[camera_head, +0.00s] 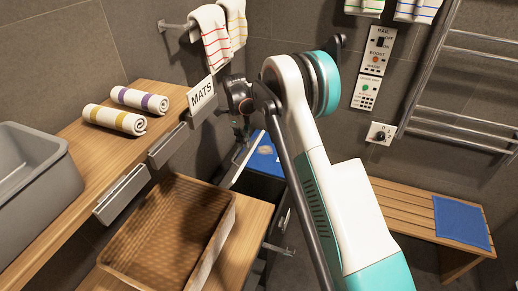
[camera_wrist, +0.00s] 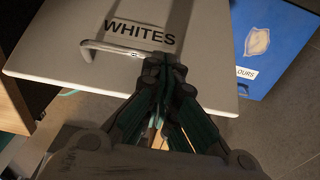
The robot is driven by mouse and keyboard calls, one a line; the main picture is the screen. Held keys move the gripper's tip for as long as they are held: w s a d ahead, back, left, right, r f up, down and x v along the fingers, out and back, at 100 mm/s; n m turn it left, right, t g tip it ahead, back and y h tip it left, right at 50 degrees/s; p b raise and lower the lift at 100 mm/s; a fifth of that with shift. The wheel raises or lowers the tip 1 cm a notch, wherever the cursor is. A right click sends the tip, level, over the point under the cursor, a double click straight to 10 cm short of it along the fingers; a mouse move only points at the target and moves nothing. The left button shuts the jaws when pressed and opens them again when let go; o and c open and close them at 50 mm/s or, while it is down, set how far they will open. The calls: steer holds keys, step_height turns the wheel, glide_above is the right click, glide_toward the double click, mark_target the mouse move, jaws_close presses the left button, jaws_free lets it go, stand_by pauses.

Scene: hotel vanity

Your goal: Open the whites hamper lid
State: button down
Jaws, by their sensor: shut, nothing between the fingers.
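The whites hamper lid (camera_wrist: 50,66) is a pale flat panel with a "WHITES" label, filling the upper left and middle of the wrist view. A metal bar handle (camera_wrist: 112,48) runs across it below the label. My gripper (camera_wrist: 166,62) is shut and empty, its fingertips over the lid by the handle's right end. I cannot tell whether they touch. In the head view my gripper (camera_head: 240,128) points down beyond the wooden counter, and the lid is mostly hidden there. I cannot tell whether the lid is fully closed.
A blue lid (camera_wrist: 275,45) with a partly hidden label lies to the right. A wooden counter (camera_head: 95,150) carries rolled towels and a grey basin (camera_head: 55,185). A wicker basket (camera_head: 215,255) stands below. A slatted bench (camera_head: 400,205) with a blue mat is at right.

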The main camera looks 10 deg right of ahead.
steer(key=w+a, duration=0.1)
steer(key=w+a+r, duration=0.1)
steer(key=a, duration=0.1)
steer(key=shift+w+a+r+p, duration=0.2)
steer(key=shift+w+a+p, duration=0.1)
steer(key=shift+w+p, duration=0.1)
steer(key=shift+s+d, duration=0.1)
